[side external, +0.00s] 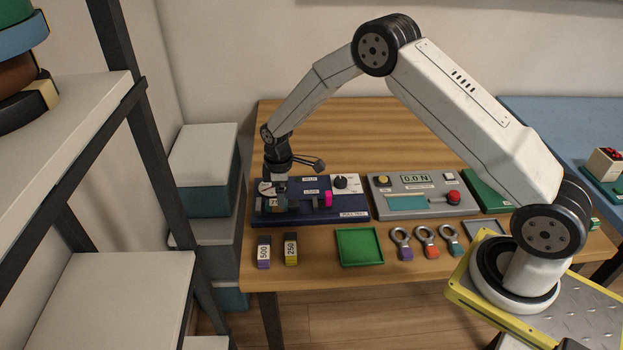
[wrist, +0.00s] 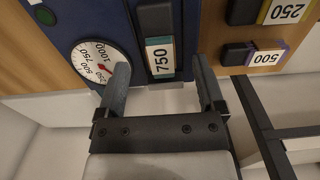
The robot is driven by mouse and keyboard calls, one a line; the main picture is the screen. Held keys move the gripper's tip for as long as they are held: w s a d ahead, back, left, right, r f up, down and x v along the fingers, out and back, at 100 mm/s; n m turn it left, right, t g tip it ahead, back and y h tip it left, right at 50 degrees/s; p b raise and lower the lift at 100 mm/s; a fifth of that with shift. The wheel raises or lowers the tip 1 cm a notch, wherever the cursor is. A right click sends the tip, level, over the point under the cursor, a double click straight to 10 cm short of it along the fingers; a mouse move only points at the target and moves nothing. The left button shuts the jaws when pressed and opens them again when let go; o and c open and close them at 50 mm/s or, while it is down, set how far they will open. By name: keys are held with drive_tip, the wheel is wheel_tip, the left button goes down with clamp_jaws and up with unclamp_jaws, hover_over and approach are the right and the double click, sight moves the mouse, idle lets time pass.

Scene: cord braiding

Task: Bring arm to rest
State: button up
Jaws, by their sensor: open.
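My gripper (side external: 271,202) is low over the left part of the dark blue pull-test unit (side external: 345,209) on the wooden table. In the wrist view my gripper (wrist: 165,88) is open, its two fingers well apart with nothing held between them. Just beyond the fingertips, a dark block labelled 750 (wrist: 159,52) sits on the blue unit. A round dial (wrist: 98,64) with a red needle is beside the left finger. My arm reaches over from the yellow-edged base at the right.
Weights labelled 500 (side external: 264,251) and 250 (side external: 291,249) stand at the table's front left. A green tray (side external: 360,247) and several ring-topped pieces (side external: 425,242) lie along the front. A grey force meter (side external: 421,195) is right of the unit. A shelf rack (side external: 132,50) stands left.

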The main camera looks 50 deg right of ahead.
wheel_tip(320, 180, up, 7)
drive_tip(key=shift+r, duration=0.2)
idle(0.5)
drive_tip(key=s+r+m+t, duration=0.1)
drive_tip(key=s+r+m, duration=0.2)
drive_tip(key=s, duration=0.9)
drive_tip(key=s+r+m+t, duration=0.1)
drive_tip(key=s+r+m, duration=0.3)
drive_tip(key=s, duration=0.8)
drive_tip(key=shift+s+a+m+t, duration=0.15)
drive_tip(key=shift+m+t, duration=0.15)
drive_tip(key=shift+m, duration=0.7)
